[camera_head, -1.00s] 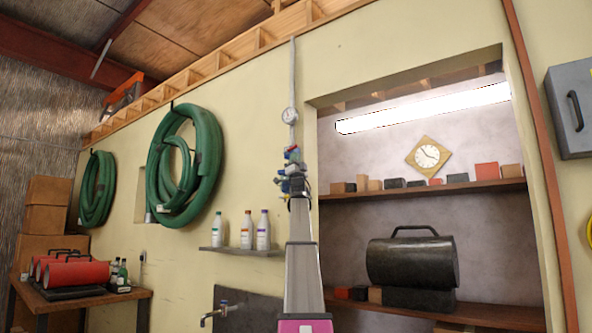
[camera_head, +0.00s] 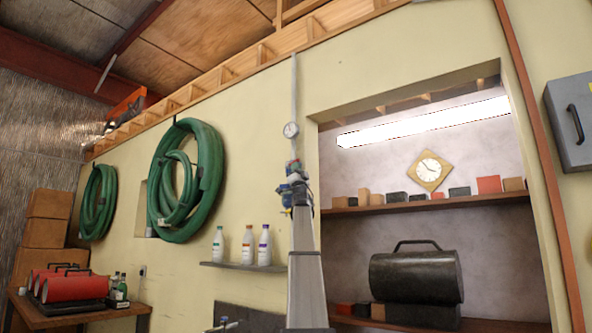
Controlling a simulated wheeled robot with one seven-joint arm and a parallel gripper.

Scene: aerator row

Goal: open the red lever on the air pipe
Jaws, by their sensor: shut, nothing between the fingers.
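A thin grey air pipe (camera_head: 294,90) runs down the cream wall, with a round white gauge (camera_head: 291,130) on it. Below the gauge is a small cluster of fittings in blue and red; a small red part (camera_head: 293,163), which may be the lever, shows at its top. Its exact angle is too small to tell. My grey arm rises from the bottom centre to this cluster. My gripper (camera_head: 299,192) is at its tip, shut and empty, just below the red part. The lower fittings and the pipe behind are partly hidden by my arm. Contact cannot be told.
Green hose coils (camera_head: 187,180) hang on the left. A small shelf (camera_head: 242,266) with bottles is left of my arm. On the right, a recess holds shelves (camera_head: 420,205), boxes and a black heater (camera_head: 415,275). A grey cabinet (camera_head: 570,115) is at far right.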

